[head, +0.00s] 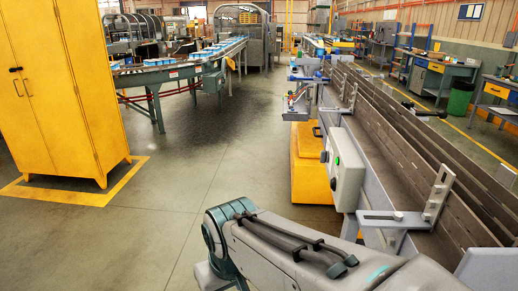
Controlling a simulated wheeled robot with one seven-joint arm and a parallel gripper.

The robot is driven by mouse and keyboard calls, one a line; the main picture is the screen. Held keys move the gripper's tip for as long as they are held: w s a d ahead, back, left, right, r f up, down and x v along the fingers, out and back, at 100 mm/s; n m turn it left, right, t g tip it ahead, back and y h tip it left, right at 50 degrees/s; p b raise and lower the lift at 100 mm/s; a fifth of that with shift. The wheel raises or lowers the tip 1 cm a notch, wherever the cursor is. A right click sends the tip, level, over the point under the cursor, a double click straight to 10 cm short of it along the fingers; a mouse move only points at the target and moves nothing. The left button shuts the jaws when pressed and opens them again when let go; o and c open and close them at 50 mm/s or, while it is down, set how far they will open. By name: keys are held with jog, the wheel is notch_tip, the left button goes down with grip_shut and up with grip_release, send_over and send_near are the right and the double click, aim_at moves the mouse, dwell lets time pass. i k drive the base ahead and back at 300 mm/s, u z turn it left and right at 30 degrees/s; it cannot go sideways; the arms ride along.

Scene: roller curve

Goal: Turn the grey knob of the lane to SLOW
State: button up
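A pale grey control box (346,172) is fixed to the near left side of the long conveyor lane (400,140). A small green button (337,160) shows on it. Small round knob-like shapes (325,157) sit on its left-facing side. They are too small to tell which is the grey knob, where it points, or to read any SLOW label. My arm crosses the bottom of the head view, below and in front of the box. My gripper is not in view.
A yellow cabinet (65,90) stands at the left. A yellow block (308,165) stands beside the control box. A metal bracket (395,219) sticks out from the lane's near side. Another conveyor with blue items (160,70) runs at the back left. The floor (220,150) between is clear.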

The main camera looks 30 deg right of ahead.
aim_at(325, 154)
jog(key=z, duration=0.1)
jog(key=i, duration=0.6)
jog(key=z, duration=0.8)
jog(key=i, duration=0.35)
jog(key=z, duration=0.35)
